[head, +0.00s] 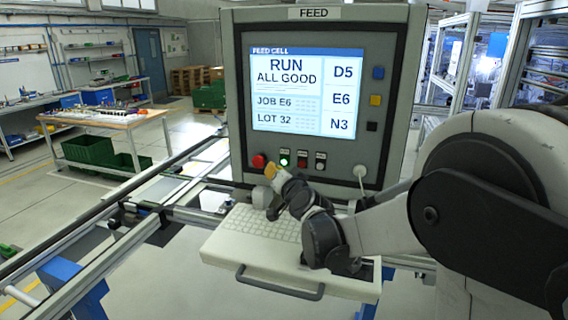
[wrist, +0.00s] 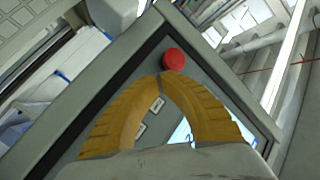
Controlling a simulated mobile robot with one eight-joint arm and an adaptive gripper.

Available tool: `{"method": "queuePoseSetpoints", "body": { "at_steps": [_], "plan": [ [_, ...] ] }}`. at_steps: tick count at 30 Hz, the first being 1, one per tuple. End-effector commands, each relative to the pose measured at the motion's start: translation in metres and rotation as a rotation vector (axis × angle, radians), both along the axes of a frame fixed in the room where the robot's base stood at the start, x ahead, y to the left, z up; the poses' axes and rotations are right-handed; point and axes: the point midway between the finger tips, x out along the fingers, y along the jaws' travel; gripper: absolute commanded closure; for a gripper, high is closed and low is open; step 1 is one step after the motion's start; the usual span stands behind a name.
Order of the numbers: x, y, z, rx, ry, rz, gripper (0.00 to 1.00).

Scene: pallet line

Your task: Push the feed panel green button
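The feed panel (head: 409,75) is a grey upright box marked FEED. Its green button (head: 284,158) is lit, in a row below the screen, just right of a red mushroom button (head: 259,161). My gripper (head: 271,171) is low in front of the panel, its yellow tips below and left of the green button. In the wrist view my gripper's fingers (wrist: 162,79) arch together and their tips meet, with nothing between them. The red mushroom button (wrist: 173,60) shows just beyond the tips. I cannot make out the green button there. Contact with the panel cannot be told.
A small red button (head: 302,161) and a dark button (head: 320,161) continue the row to the right. A keyboard tray (head: 225,250) juts out below my gripper. The screen (head: 290,90) reads RUN ALL GOOD. Conveyor rails (head: 110,240) run at left.

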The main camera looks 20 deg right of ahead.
Motion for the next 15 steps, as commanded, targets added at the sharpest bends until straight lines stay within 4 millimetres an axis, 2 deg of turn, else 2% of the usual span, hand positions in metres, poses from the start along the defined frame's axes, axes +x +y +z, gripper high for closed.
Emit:
{"method": "queuePoseSetpoints", "body": {
  "at_steps": [7,15],
  "plan": [
    [-0.019,0.013,0.0,-0.001,0.001,0.001,1.0],
    [-0.023,0.016,0.0,0.0,0.0,0.0,1.0]
  ]
}}
